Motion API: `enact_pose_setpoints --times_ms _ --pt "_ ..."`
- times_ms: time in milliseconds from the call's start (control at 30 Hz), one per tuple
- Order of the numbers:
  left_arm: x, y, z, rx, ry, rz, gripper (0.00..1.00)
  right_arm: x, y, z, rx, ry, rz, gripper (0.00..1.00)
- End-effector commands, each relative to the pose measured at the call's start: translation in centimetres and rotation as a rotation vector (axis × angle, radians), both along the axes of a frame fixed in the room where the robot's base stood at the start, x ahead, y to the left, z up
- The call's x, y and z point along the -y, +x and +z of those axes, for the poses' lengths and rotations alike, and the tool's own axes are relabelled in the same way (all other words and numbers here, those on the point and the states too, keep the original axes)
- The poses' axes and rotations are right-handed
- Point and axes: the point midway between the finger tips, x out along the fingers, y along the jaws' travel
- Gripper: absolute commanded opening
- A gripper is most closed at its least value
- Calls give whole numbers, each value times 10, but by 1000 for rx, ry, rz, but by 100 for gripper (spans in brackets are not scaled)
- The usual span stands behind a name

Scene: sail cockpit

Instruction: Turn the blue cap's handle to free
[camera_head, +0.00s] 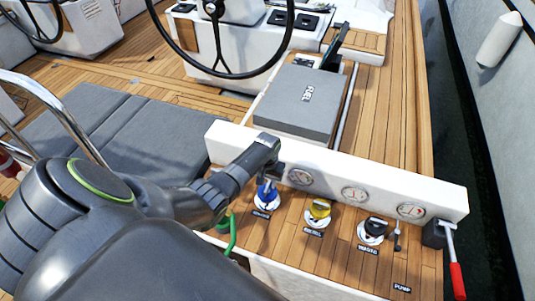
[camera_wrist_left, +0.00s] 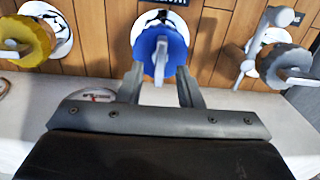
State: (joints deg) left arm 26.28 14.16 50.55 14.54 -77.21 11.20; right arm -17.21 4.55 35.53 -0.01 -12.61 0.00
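The blue cap (camera_head: 267,196) sits on a round white base on the teak panel, left of the yellow and black caps. In the left wrist view the blue cap (camera_wrist_left: 170,42) is at top centre, with a pale grey handle (camera_wrist_left: 160,58) across its face. My left gripper (camera_head: 271,173) is just above the blue cap and partly hides it. In the wrist view the left gripper (camera_wrist_left: 160,75) is open, with one finger on each side of the handle. Whether either finger touches it I cannot tell. My right gripper is not in view.
A yellow cap (camera_head: 319,209) and a black cap (camera_head: 375,227) stand to the right. A white ledge with gauges (camera_head: 354,194) runs behind them. A red-handled lever (camera_head: 457,278) is at far right.

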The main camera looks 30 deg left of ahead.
Motion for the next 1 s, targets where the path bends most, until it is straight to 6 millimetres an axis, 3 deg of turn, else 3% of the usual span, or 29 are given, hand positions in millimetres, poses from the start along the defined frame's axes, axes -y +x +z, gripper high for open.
enact_pose_setpoints --times_ms 700,1000 --pt "-1 1 117 4 2 -1 32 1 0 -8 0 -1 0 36" --pt "0 1 148 2 0 0 32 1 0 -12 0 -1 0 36"
